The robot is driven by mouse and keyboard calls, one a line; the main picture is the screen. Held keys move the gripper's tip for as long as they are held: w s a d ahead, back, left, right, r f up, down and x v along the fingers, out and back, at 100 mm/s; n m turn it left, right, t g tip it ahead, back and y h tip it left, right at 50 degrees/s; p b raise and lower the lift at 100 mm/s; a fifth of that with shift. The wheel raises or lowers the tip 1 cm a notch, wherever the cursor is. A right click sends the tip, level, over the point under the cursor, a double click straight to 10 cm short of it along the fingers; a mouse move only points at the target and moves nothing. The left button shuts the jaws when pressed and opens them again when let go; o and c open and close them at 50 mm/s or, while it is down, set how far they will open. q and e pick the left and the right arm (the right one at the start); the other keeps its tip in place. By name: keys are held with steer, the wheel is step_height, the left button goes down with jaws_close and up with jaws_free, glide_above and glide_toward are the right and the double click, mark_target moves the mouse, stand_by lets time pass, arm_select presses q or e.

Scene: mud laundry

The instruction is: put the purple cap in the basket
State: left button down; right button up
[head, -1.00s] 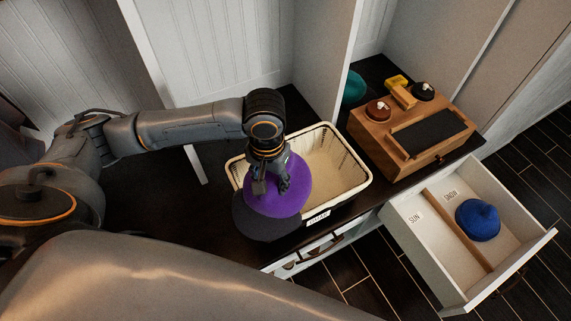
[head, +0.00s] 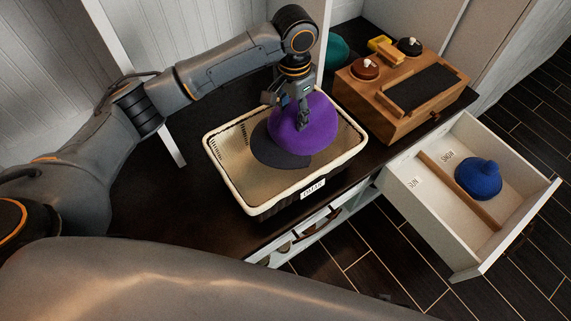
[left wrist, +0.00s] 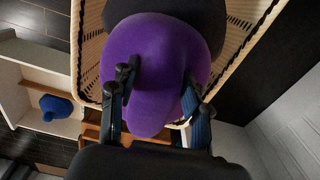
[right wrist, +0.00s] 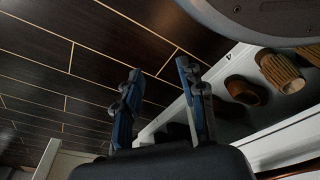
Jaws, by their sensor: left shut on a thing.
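The purple cap (head: 303,128) has a dark grey brim (head: 277,146) that points left and toward the front. My left gripper (head: 304,118) is shut on the cap's crown; the left wrist view shows the purple crown (left wrist: 150,70) between the two fingers (left wrist: 160,98). The cap is over the inside of the cream-lined basket (head: 228,181), toward its back right. I cannot tell whether it touches the basket's bottom. The basket stands on the dark bench top and has a label at its front. My right gripper (right wrist: 160,105) is open and empty, above the floor beside low shelves.
A wooden box (head: 385,116) with round knobs stands right of the basket. An open white drawer (head: 432,212) holds a blue beanie (head: 479,178) in its SNOW side. A teal item (head: 338,48) lies behind a white divider. Shoes (right wrist: 282,72) sit on the low shelf.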

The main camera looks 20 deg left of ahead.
mark_target(295, 130)
arm_select(q)
steer(key=shift+m, duration=0.5)
steer(key=f, duration=0.2)
steer(key=f+b, duration=0.1)
steer(key=f, duration=0.3)
steer(key=shift+w+d+f, duration=0.15)
steer(key=shift+d+f, duration=0.1)
steer(key=shift+f, duration=0.1)
step_height(295, 130, down, 5)
steer(key=shift+b, duration=0.7)
arm_select(e)
steer(key=w+r, duration=0.3)
steer(key=r, duration=0.4)
steer(key=shift+w+a, duration=0.25)
steer(key=shift+f, duration=0.15)
arm_select(q)
steer(key=c, duration=0.6)
jaws_free()
steer(key=shift+c, duration=0.2)
arm_select(e)
steer(key=shift+f, duration=0.1)
